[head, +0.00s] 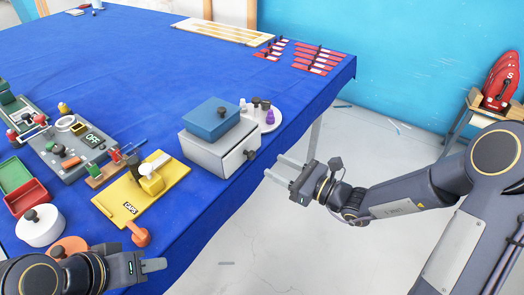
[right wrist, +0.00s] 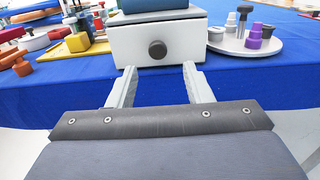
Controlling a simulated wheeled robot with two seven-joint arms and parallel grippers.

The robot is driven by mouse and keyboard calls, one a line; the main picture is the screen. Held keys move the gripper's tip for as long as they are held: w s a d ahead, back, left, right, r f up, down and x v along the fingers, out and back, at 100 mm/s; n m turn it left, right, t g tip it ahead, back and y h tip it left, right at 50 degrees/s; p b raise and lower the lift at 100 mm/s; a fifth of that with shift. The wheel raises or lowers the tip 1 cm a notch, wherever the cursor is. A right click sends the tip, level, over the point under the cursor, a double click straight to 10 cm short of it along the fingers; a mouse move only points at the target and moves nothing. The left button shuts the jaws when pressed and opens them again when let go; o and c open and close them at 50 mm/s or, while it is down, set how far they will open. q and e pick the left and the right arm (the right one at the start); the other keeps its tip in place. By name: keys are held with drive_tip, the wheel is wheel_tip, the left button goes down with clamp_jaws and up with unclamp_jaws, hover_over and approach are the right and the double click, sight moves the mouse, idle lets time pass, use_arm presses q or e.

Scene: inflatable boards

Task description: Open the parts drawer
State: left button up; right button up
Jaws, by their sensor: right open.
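The parts drawer is in a white box (head: 212,152) on the blue-covered table, near its right edge. Its front carries a round dark knob (head: 251,155). The drawer front (right wrist: 185,45) looks flush with the box, and its knob (right wrist: 157,49) shows in the right wrist view. My right gripper (head: 275,169) is open and empty, just off the table edge. Its fingers point at the drawer front, one each side of the knob's line, with a gap before the knob. My left gripper (head: 158,265) is at the lower left by the table's front edge; its finger gap is unclear.
A yellow caps board (head: 142,189) and an orange knob piece lie to the left. The floor in front is clear.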

sight(254, 155)
drive_tip(key=p+x, duration=0.1)
drive_tip(key=x, duration=0.6)
drive_tip(key=shift+a+r, duration=0.1)
drive_tip(key=shift+a, duration=0.15)
clamp_jaws()
